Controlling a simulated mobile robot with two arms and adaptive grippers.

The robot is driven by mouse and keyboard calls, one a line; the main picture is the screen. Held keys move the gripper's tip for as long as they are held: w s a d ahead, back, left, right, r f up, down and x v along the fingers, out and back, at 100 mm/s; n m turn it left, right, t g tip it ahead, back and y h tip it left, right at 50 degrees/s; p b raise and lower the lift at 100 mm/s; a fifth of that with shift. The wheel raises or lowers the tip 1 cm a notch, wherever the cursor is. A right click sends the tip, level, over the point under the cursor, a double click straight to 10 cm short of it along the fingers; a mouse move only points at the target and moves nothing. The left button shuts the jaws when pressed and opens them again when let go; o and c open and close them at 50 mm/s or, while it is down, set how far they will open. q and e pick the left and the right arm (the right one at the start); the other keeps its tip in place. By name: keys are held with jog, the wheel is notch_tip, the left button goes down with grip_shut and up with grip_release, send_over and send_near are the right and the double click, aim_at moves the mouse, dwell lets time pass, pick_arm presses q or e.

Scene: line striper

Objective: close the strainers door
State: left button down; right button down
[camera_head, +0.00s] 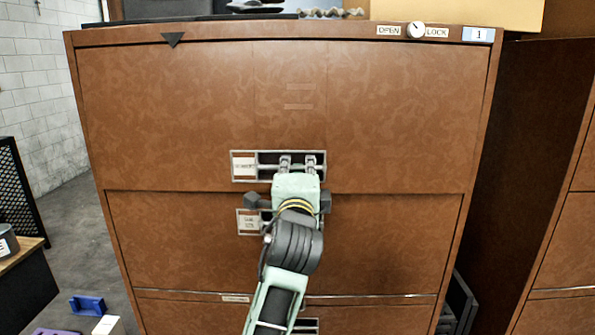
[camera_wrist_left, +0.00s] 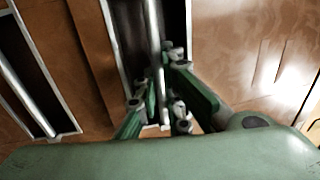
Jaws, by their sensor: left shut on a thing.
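A brown cabinet (camera_head: 70,46) fills the middle of the head view. Its wide upper front (camera_head: 180,110) looks about level with the frame; I cannot tell whether a small gap remains. The label on this front is too small to read, so I cannot confirm it is the strainers door. Its recessed handle (camera_head: 268,168) has a metal bar. My left gripper (camera_head: 298,163) is shut on that bar, right of the handle's middle. In the left wrist view the fingers (camera_wrist_left: 158,88) are around the metal bar (camera_wrist_left: 154,30). No strainers show. My right gripper is not in view.
A second front (camera_head: 160,235) with its own handle (camera_head: 248,222) lies below. A knob (camera_head: 416,30) sits between OPEN and LOCK labels on the top rail. Another brown cabinet (camera_head: 560,240) stands at the right. A blue bin (camera_head: 87,305) is at lower left, near bare floor.

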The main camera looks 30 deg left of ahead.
pick_arm(q)
jog(key=shift+w+a+f+t+b, duration=0.15)
jog(key=shift+w+a+t+b, duration=0.2)
jog(key=shift+w, duration=0.25)
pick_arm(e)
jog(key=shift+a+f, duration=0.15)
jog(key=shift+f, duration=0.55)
pick_arm(q)
jog(key=c, duration=2.2)
grip_release()
jog(key=shift+w+a, duration=0.1)
jog(key=shift+o, duration=0.2)
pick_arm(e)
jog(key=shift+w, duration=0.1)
pick_arm(q)
jog(key=v, duration=1.2)
